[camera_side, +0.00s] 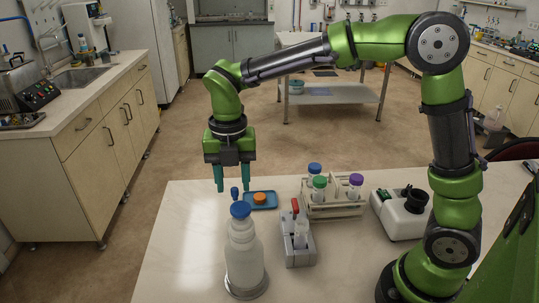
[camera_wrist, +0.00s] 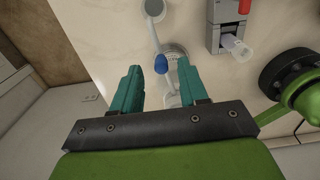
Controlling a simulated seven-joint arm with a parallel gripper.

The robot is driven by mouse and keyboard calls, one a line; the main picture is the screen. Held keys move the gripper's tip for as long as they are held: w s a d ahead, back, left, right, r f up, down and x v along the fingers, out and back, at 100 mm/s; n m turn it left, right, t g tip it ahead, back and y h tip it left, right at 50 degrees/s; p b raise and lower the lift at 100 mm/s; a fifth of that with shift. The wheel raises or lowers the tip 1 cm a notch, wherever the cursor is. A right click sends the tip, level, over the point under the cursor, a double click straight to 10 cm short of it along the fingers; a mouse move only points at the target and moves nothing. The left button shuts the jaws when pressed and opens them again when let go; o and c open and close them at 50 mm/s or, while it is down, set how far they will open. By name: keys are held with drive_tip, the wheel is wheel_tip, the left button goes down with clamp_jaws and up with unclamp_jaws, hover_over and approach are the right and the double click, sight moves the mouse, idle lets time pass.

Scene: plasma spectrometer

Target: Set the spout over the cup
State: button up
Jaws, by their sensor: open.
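In the wrist view a thin white arm (camera_wrist: 153,36) ends in a blue tip (camera_wrist: 160,64); this looks like the spout. A small blue piece (camera_side: 235,193), apparently the same tip, shows in the side view near my fingertips, above a bottle's blue cap. My gripper (camera_side: 232,188) points down, open and empty, its teal fingers spread either side of the blue tip in the wrist view (camera_wrist: 157,90). I cannot tell whether they touch it. A round grey patterned thing (camera_wrist: 175,50) lies beside the tip; I cannot tell whether it is the cup.
A clear bottle (camera_side: 244,262) stands at the table front. A blue tray (camera_side: 271,205) with an orange disc, a grey holder (camera_side: 300,254), a tube rack (camera_side: 335,207) and a white device (camera_side: 399,222) lie to the right. The table's left part is clear.

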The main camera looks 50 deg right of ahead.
wheel_tip(320, 180, up, 15)
idle(0.3)
drive_tip(key=shift+r, duration=0.1)
drive_tip(key=m+t, duration=0.2)
drive_tip(key=m, duration=1.4)
approach(234, 189)
wheel_tip(234, 189, up, 3)
drive_tip(key=s+d, duration=0.1)
drive_tip(key=d, duration=0.2)
drive_tip(key=s+d+f+m+t+y, duration=0.1)
drive_tip(key=s+d+f+m+t, duration=0.1)
drive_tip(key=s+m, duration=0.4)
drive_tip(key=s+d+f+m+t+y, duration=0.1)
drive_tip(key=s+d+f+m+t, duration=0.1)
drive_tip(key=s+m, duration=0.4)
drive_tip(key=d+m+t, duration=0.1)
drive_tip(key=d+m, duration=0.1)
drive_tip(key=m, duration=0.1)
drive_tip(key=shift+s+d+f, duration=0.2)
drive_tip(key=shift+s+d, duration=0.05)
